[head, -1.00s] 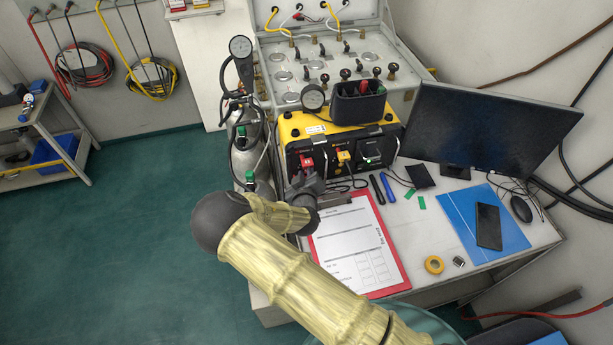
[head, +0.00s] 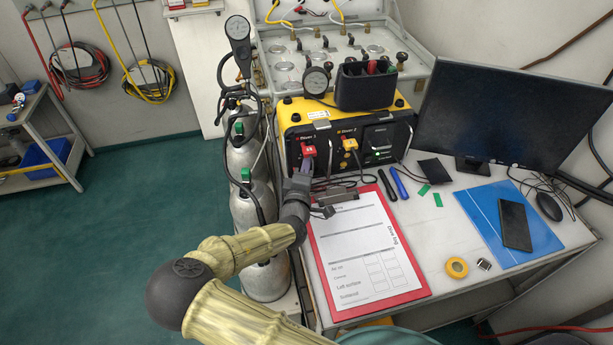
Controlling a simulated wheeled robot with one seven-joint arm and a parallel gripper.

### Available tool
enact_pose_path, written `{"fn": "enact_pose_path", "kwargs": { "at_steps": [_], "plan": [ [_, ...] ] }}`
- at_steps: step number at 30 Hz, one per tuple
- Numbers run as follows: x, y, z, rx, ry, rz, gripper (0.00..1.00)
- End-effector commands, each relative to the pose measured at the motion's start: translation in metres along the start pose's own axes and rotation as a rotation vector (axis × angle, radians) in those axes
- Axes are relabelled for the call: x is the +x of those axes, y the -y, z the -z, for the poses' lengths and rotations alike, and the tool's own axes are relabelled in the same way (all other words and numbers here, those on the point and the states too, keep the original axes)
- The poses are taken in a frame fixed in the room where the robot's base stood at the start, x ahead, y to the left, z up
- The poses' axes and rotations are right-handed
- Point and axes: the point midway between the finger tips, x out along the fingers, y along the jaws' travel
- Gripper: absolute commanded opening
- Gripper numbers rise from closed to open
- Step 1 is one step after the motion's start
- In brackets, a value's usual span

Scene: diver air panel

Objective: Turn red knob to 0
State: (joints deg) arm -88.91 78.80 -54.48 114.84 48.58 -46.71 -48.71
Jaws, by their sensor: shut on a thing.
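The red knob (head: 308,150) is on the left of the dark front face of the yellow air panel box (head: 292,111). A small white mark shows on it, but its setting is too small to read. My gripper (head: 306,165) is at the knob, reaching from below and in front. Its jaws are shut on the red knob. The fingers and the wrist hide the lower part of the knob and the panel just under it.
A yellow knob (head: 349,145) sits right of the red one. Gas cylinders (head: 243,160) stand close on the left. A clipboard (head: 366,250) lies below my wrist. A monitor (head: 512,118) stands at the right. A black pen holder (head: 366,87) is on the box.

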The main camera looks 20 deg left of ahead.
Motion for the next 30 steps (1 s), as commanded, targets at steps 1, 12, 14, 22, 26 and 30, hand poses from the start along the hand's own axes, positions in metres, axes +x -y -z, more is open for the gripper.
{"fn": "enact_pose_path", "kwargs": {
  "at_steps": [1,12,14,22,26,30],
  "plan": [
    [-0.0011,0.0093,0.0000,-0.040,-0.004,-0.015,0.00],
    [-0.0007,0.0078,-0.0002,-0.245,-0.012,-0.103,0.00],
    [-0.0007,0.0071,-0.0002,-0.261,-0.013,-0.110,0.00],
    [-0.0006,0.0057,-0.0002,-0.288,-0.014,-0.120,0.00],
    [-0.0006,0.0056,-0.0002,-0.288,-0.014,-0.120,0.00],
    [-0.0005,0.0057,-0.0002,-0.287,-0.014,-0.120,0.24]
  ]
}}
